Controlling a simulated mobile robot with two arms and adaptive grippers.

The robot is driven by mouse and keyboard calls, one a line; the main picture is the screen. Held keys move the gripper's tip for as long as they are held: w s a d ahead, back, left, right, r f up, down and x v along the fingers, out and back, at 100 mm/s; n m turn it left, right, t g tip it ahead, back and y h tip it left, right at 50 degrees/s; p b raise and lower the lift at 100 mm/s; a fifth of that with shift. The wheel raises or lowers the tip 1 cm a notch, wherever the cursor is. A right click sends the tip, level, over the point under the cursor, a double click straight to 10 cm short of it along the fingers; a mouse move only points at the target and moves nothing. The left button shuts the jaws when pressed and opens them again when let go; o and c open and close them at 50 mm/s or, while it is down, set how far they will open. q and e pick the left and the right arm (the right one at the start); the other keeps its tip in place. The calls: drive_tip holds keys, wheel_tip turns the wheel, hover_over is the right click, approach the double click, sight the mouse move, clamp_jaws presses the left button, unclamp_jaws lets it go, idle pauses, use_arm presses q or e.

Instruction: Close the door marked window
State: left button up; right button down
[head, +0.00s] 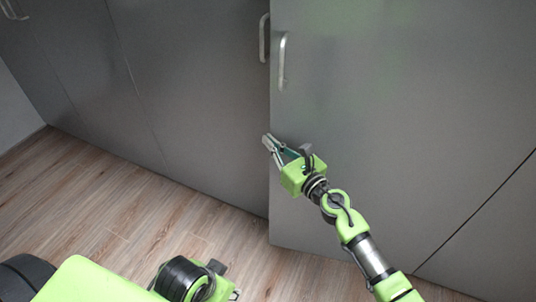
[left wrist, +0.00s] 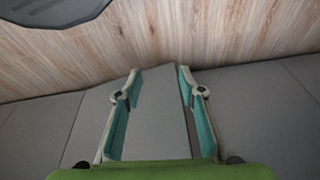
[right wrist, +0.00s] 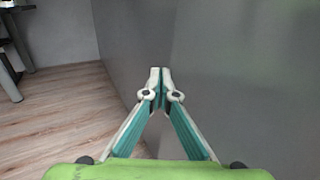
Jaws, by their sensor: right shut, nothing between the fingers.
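A tall grey door (head: 400,110) with a bar handle (head: 284,60) fills the right of the head view. Its left edge stands out in front of the neighbouring grey door (head: 200,90), so it looks slightly ajar. No "window" marking is readable. My right gripper (head: 267,143) is shut and empty beside that left edge, below the handle; I cannot tell whether it touches. In the right wrist view its fingertips (right wrist: 160,72) meet before grey panels. My left gripper (left wrist: 159,71) is open and empty, with grey panels and floor beyond it; its fingers are hidden in the head view.
The neighbouring door has its own handle (head: 264,38) close by. More grey panels (head: 60,80) run left. The wood floor (head: 130,215) is clear in front of them. Dark furniture legs (right wrist: 10,75) stand at the left of the right wrist view.

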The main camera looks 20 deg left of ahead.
sight(281, 138)
use_arm(q)
drive_tip(key=shift+w+a+f+b, duration=0.2)
drive_tip(key=shift+w+f+b, duration=0.1)
drive_tip(key=shift+b, duration=0.5)
use_arm(e)
drive_tip(key=shift+w+a, duration=0.15)
drive_tip(key=shift+w, duration=1)
drive_tip(key=shift+w+a, duration=0.15)
drive_tip(key=shift+w, duration=0.95)
drive_tip(key=shift+s+d, duration=0.1)
